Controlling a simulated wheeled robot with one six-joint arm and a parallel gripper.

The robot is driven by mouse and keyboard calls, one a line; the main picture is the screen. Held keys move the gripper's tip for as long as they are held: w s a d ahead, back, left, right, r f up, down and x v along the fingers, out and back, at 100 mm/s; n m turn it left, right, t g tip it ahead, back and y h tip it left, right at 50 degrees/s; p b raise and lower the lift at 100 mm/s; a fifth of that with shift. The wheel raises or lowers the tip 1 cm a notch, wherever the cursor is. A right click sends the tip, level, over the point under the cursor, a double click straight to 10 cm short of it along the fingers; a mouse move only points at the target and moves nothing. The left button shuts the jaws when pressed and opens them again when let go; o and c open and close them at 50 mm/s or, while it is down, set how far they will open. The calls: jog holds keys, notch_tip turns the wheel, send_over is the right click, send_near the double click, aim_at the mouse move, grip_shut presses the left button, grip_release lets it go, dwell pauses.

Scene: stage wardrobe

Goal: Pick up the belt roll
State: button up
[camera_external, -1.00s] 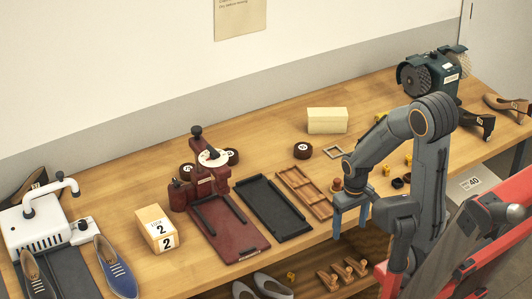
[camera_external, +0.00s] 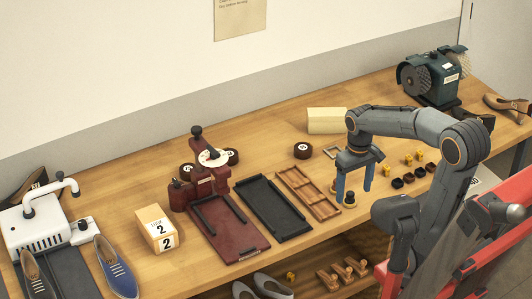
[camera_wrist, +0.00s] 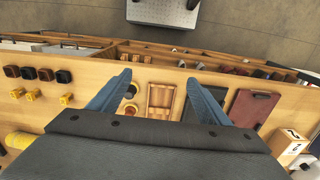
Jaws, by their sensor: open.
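My gripper (camera_external: 354,194) points down, open, over the bench right of the wooden tray. A small dark round piece (camera_external: 349,200) shows between its fingers there.
Small dark pieces (camera_external: 408,179) and yellow pieces (camera_external: 419,156) stand in rows to the right. A black tray (camera_external: 272,208) lies left of the wooden tray.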

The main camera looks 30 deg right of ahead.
jog(key=w+d+r+m+p, duration=0.1)
jog(key=w+r+m, duration=0.15)
jog(key=w, duration=0.45)
jog(key=w+d+r+m+p, duration=0.1)
jog(key=w+r+m, duration=0.1)
jog(key=w+m, duration=0.35)
jog(key=m+p, duration=0.4)
jog(key=m, duration=0.9)
send_over(303, 147)
notch_tip(303, 147, down, 5)
jog(key=f, duration=0.5)
jog(key=shift+w, duration=0.25)
jog(key=shift+s+f+p, duration=0.15)
jog(key=shift+f+p, duration=0.7)
jog(key=shift+f, duration=1.15)
jog(key=shift+s+f+p, duration=0.1)
jog(key=shift+f+p, duration=0.75)
jog(key=shift+f, duration=1.1)
jog(key=shift+c, duration=0.3)
jog(key=c, duration=1.1)
jog(key=shift+r, duration=0.1)
jog(key=shift+c, duration=0.2)
